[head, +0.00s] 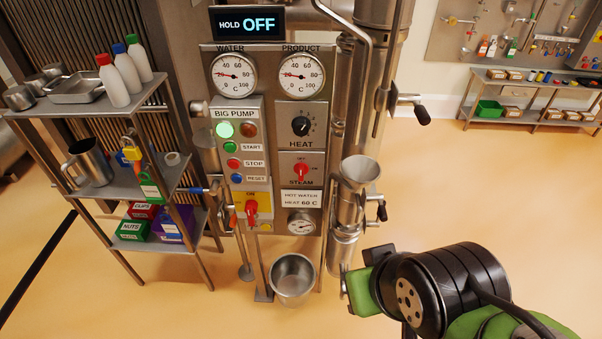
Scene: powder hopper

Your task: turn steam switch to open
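The steam switch (300,171) is a red rotary knob on a dark plate labelled STEAM, on the right half of the control panel. Its handle looks upright, toward the small mark above it that seems to read OFF; another small mark sits to its right. My gripper (352,283) is at the lower right, at the end of my green and black arm. It is below and to the right of the switch, well apart from it. Its fingers are mostly hidden by the wrist, so its opening does not show.
A black heat knob (300,126) sits above the switch, and another red switch (251,208) lies lower left. A steel funnel and valve (361,172) stick out right of the panel. A loaded shelf (112,113) stands left. Floor at right is clear.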

